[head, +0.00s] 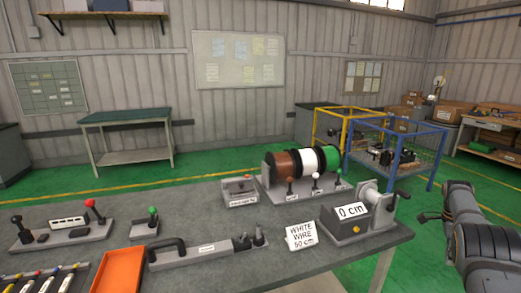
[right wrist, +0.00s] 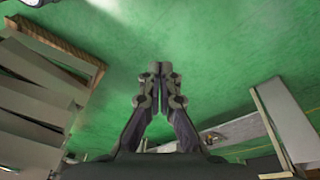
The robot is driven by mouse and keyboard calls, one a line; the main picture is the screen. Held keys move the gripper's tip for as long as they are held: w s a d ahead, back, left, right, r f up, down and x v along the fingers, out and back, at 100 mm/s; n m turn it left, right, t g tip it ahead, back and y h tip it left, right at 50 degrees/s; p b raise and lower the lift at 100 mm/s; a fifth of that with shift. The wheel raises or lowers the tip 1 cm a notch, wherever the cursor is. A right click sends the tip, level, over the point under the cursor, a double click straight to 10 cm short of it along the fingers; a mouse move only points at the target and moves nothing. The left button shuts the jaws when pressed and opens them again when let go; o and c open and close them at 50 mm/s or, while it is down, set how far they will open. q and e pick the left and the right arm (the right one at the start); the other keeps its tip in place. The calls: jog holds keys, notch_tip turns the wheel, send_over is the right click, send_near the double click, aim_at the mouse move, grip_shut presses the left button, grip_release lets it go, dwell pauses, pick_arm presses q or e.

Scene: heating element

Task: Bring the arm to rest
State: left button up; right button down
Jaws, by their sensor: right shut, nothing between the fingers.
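My right gripper (right wrist: 154,72) is shut and empty in the right wrist view, its two fingers together over green floor. In the head view, my right arm stands at the right edge, beyond the right end of the grey workbench (head: 245,240) and apart from it. No object is between the fingers. My left gripper and left arm do not show in the head view.
The bench carries a spool rack (head: 305,170), a crank device marked 0 cm (head: 350,218), a "WHITE WIRE 50 cm" sign (head: 301,236), lever fixtures and an orange tray (head: 118,270). Blue (head: 400,155) and yellow-framed cages stand behind.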

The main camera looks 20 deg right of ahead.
jog(key=s+d+f+n+h, duration=0.8)
jog(key=s+d+f+n, duration=0.1)
jog(key=d+f+n, duration=0.45)
jog(key=s+a+f+n+t+h, duration=0.15)
jog(key=s+f+n+t, duration=0.6)
jog(key=n, duration=1.15)
jog(key=s+a+f+m+g+y, duration=0.15)
jog(key=s+a+f, duration=0.25)
jog(key=a+f, duration=0.95)
jog(key=s+a+f+g+y, duration=0.25)
jog(key=s+a+f, duration=0.25)
jog(key=a+f, duration=0.8)
jog(key=s+a+f+m+y+p, duration=0.1)
jog(key=a+f+y, duration=0.1)
jog(key=a, duration=1.3)
jog(key=s+a+f+m+y, duration=0.1)
jog(key=a+f+y, duration=0.2)
jog(key=a, duration=1.3)
jog(key=shift+f+p, duration=0.2)
jog(key=shift+p, duration=0.15)
